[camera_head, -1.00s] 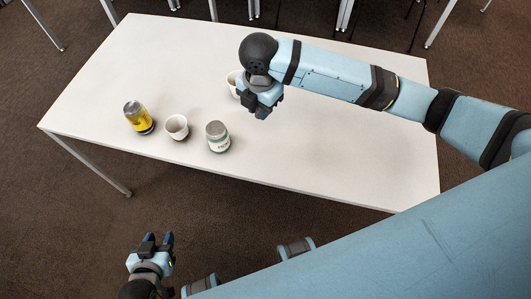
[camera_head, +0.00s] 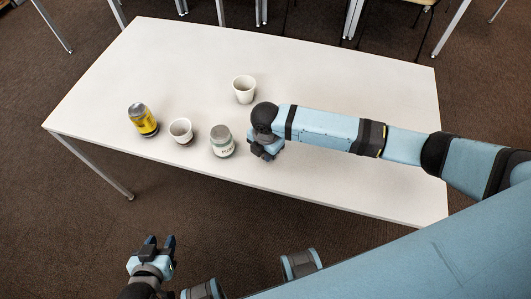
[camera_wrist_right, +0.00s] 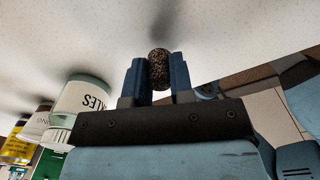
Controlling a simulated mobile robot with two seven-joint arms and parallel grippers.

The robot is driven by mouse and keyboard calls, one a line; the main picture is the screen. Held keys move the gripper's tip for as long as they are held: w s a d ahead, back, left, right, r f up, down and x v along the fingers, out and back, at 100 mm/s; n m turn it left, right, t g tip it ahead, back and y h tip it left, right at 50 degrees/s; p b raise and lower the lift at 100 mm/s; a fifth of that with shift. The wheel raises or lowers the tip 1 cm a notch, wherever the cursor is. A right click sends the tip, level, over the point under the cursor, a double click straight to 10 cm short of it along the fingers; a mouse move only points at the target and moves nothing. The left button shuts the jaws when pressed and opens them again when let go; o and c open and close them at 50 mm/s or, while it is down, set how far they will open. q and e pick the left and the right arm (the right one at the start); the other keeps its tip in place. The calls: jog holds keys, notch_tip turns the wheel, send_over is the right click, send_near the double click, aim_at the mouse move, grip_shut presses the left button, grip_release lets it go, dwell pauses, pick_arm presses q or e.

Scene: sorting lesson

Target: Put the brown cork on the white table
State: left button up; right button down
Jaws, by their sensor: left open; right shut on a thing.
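The brown cork (camera_wrist_right: 159,68) shows in the right wrist view as a speckled brown piece between the two blue fingers. My right gripper (camera_wrist_right: 160,78) is shut on it. In the head view my right gripper (camera_head: 263,154) is over the white table (camera_head: 330,85), to the right of the jar; the cork is hidden there. A dark shadow lies on the table close to the cork in the wrist view; I cannot tell whether the cork touches the surface. My left gripper (camera_head: 159,243) is open and empty, off the table's front edge.
A yellow can (camera_head: 143,120), a white cup (camera_head: 181,131) and a jar with a pale label (camera_head: 222,142) stand along the table's front left. Another white cup (camera_head: 244,89) stands farther back. The table's right half is clear apart from my arm.

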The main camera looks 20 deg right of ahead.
jog(key=shift+f, duration=0.7)
jog(key=shift+f, duration=0.1)
jog(key=c, duration=1)
grip_release()
